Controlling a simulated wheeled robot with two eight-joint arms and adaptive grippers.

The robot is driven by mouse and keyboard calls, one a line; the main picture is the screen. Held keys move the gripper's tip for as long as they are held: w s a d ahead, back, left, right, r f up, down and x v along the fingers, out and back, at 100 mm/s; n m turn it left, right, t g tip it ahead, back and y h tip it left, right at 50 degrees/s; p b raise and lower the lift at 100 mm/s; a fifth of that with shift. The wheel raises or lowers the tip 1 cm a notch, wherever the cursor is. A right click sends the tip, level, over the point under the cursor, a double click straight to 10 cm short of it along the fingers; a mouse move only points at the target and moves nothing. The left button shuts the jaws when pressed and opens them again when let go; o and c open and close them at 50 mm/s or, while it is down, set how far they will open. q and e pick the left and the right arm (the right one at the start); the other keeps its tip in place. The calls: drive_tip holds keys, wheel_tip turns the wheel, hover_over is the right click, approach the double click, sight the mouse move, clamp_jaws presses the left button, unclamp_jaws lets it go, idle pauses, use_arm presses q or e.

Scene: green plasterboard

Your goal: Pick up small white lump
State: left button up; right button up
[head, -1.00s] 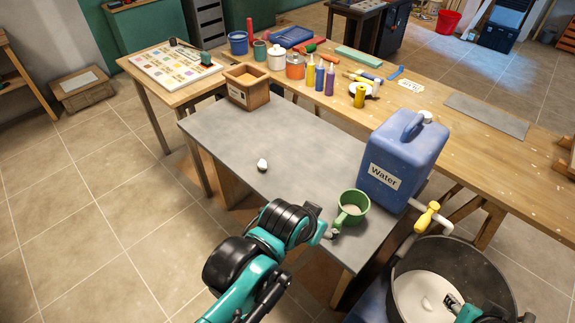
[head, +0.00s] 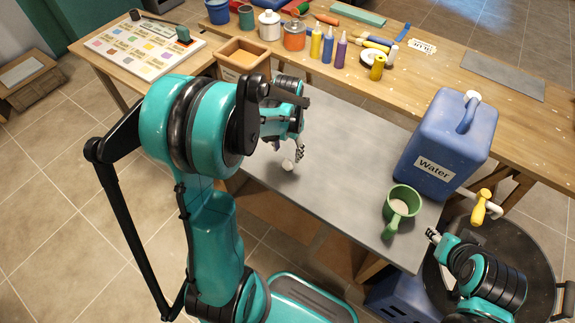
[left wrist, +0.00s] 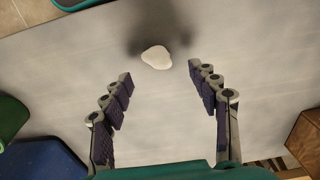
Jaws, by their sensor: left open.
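The small white lump (head: 288,165) lies on the grey tabletop (head: 345,170), near its left edge in the head view. In the left wrist view the white lump (left wrist: 156,57) lies just beyond the fingertips, roughly midway between them. My left gripper (head: 289,152) is right over the lump, pointing down, open and empty. In the left wrist view the two fingers of the left gripper (left wrist: 160,75) stand wide apart with bare table between them. My right gripper (head: 432,236) is near the table's right front corner, below the green mug; its fingers are too small to judge.
A green mug (head: 401,203) and a blue water canister (head: 446,145) stand at the table's right end. A brown box (head: 243,55) is behind the left arm. A large dark bucket (head: 535,262) is at lower right. The middle of the grey table is clear.

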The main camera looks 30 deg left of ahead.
sight(288, 163)
use_arm(q)
drive_tip(key=shift+s+d+f+b, duration=0.1)
drive_tip(key=shift+f+b, duration=0.1)
drive_tip(key=shift+f, duration=0.35)
drive_tip(key=shift+d+f+b, duration=0.1)
drive_tip(key=shift+f+b, duration=0.05)
drive_tip(key=shift+f, duration=0.35)
wheel_tip(288, 163, down, 5)
drive_tip(key=b, duration=0.2)
drive_tip(key=shift+s+b, duration=0.1)
drive_tip(key=shift+b, duration=0.2)
drive_tip(key=shift+r, duration=0.1)
drive_tip(key=c, duration=1.3)
